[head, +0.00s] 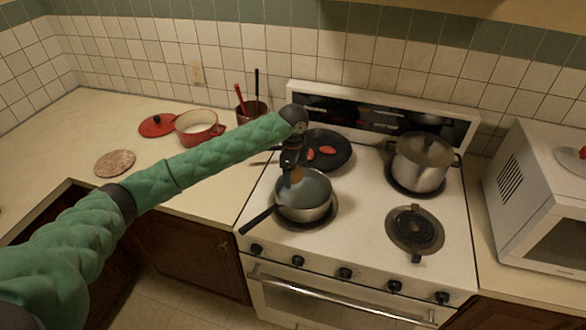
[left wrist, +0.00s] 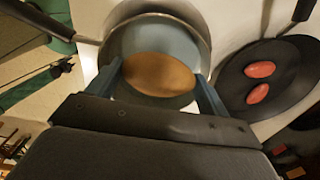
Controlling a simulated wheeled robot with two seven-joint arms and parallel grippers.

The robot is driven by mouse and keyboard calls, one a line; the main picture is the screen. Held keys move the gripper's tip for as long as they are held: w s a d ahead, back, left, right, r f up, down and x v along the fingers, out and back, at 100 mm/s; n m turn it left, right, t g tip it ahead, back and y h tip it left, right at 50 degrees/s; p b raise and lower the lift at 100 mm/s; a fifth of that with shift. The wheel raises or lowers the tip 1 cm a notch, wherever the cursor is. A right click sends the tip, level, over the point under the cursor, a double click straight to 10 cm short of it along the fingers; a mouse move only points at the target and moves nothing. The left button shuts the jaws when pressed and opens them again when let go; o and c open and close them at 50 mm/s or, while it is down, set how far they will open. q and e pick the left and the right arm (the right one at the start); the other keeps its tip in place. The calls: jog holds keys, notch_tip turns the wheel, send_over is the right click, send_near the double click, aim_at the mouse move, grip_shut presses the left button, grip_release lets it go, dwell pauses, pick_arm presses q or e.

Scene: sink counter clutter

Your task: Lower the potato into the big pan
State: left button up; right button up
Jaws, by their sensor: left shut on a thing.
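The brown potato (left wrist: 158,74) is held between the two fingers of my left gripper (left wrist: 158,82) in the left wrist view. In the head view, my left gripper (head: 292,172) points down over a deep steel pan (head: 312,208) with a grey-blue inside and a black handle, on the front left burner. That pan also shows behind the potato in the left wrist view (left wrist: 150,38). The potato is small and partly hidden in the head view; its exact height over the pan's bottom is hard to tell. My right gripper is not in view.
A dark skillet (head: 338,146) with two reddish pieces sits behind the pan. A lidded steel pot (head: 420,168) stands on the back right burner. A red pot (head: 198,127) and a microwave (head: 535,195) flank the stove.

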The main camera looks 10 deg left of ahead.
aim_at(293, 178)
pick_arm(q)
jog(key=shift+f, duration=1.4)
jog(key=shift+f+b, duration=0.35)
jog(key=shift+f, duration=0.45)
dwell(0.5)
jog(key=shift+f, duration=0.45)
jog(key=shift+f+b, duration=0.3)
jog(key=shift+f, duration=0.15)
dwell(0.6)
jog(key=shift+f, duration=0.5)
jog(key=shift+f+b, duration=0.3)
jog(key=shift+f, duration=0.3)
dwell(0.8)
